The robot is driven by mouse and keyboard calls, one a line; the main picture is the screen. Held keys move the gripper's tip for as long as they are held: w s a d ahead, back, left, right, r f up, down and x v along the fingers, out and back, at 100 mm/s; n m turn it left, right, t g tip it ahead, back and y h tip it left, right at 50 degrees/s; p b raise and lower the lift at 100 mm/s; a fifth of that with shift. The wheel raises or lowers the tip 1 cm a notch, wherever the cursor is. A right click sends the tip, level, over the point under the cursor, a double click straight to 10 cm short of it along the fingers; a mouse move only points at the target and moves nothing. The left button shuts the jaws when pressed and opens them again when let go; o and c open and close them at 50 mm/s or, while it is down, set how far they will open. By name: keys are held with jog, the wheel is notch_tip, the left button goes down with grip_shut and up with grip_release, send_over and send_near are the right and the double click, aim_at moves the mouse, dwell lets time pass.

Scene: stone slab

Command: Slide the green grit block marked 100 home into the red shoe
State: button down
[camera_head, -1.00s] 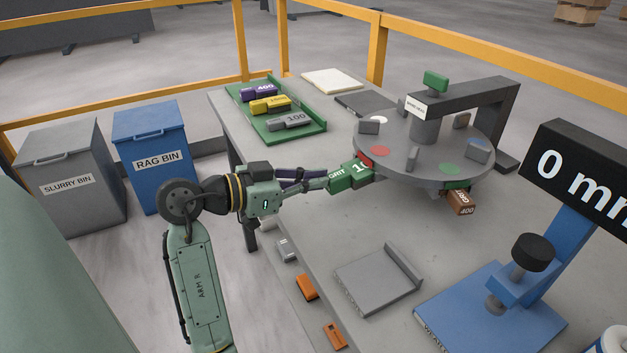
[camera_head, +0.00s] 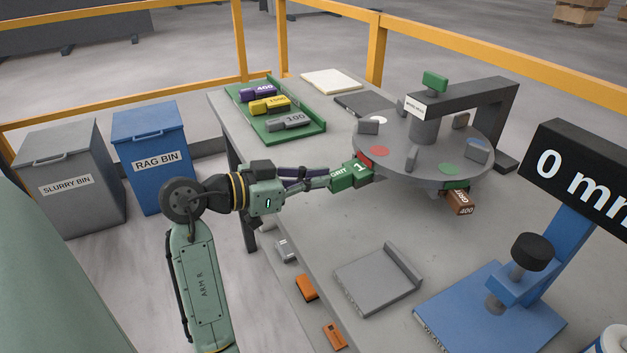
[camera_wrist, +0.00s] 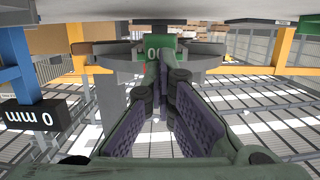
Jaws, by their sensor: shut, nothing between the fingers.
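The green grit block (camera_head: 347,179) lies at the left rim of the grey turntable (camera_head: 410,165), in line with the red mark on its top. Its outer part sticks out toward my gripper. Only a sliver of the red shoe (camera_head: 368,162) shows; how deep the block sits in it is hidden. My gripper (camera_head: 326,183) is shut and empty, its fingertips right behind the block's outer end, seemingly touching it. In the wrist view the block (camera_wrist: 158,44) shows ahead, past the closed fingertips (camera_wrist: 163,95).
A brown 400 block (camera_head: 460,202) sticks out under the turntable's front right. A green tray (camera_head: 313,134) holds purple, yellow and grey blocks. A black arm bridges over the turntable. A grey plate (camera_head: 375,280) and a blue gauge stand (camera_head: 480,310) are nearer.

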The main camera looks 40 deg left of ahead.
jog(key=shift+w+d+f, duration=0.15)
jog(key=shift+w+d, duration=0.2)
jog(key=shift+w, duration=0.2)
jog(key=shift+w+d+f, duration=0.1)
jog(key=shift+w+d, duration=0.15)
jog(key=shift+w, duration=0.5)
jog(key=shift+w, duration=0.15)
jog(key=shift+f+b+v, duration=0.2)
jog(key=shift+b+v, duration=0.1)
jog(key=shift+v, duration=0.7)
jog(key=shift+f+b+v, duration=0.2)
jog(key=shift+b+v, duration=0.05)
jog(key=shift+v, duration=0.75)
jog(key=v, duration=1.2)
jog(key=shift+r, duration=0.2)
